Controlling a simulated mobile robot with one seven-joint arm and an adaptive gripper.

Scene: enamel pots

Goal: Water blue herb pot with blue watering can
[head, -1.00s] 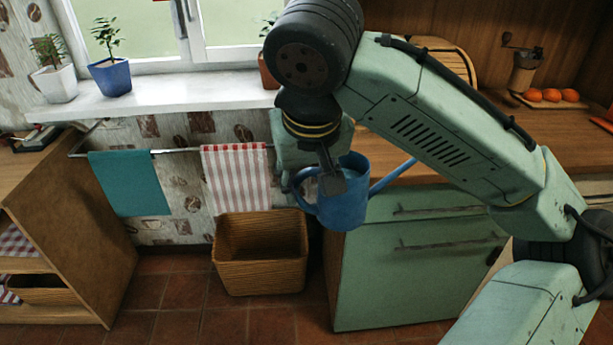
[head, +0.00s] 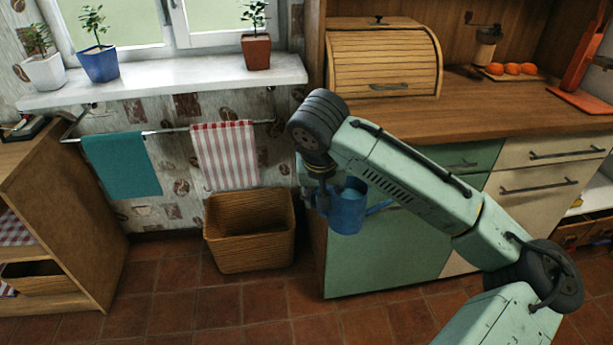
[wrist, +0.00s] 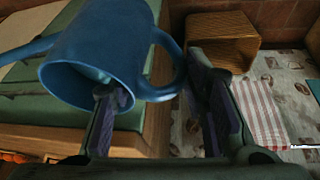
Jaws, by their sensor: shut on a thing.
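The blue watering can (head: 347,211) hangs in front of the green cabinet, its spout pointing right in the head view. My gripper (head: 322,203) is shut on the can's handle at its left side. In the wrist view the can (wrist: 115,45) fills the upper left, with its handle loop between the fingers of my gripper (wrist: 160,100). The blue herb pot (head: 99,64) stands upright on the windowsill at the upper left, with a small green plant in it, well apart from the can.
A white pot (head: 45,72) and a terracotta pot (head: 256,52) also stand on the windowsill (head: 180,85). Below hang a teal towel (head: 122,164) and a striped towel (head: 225,155) on a rail. A wicker basket (head: 249,250) stands on the floor. A wooden bread box (head: 384,60) sits on the counter.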

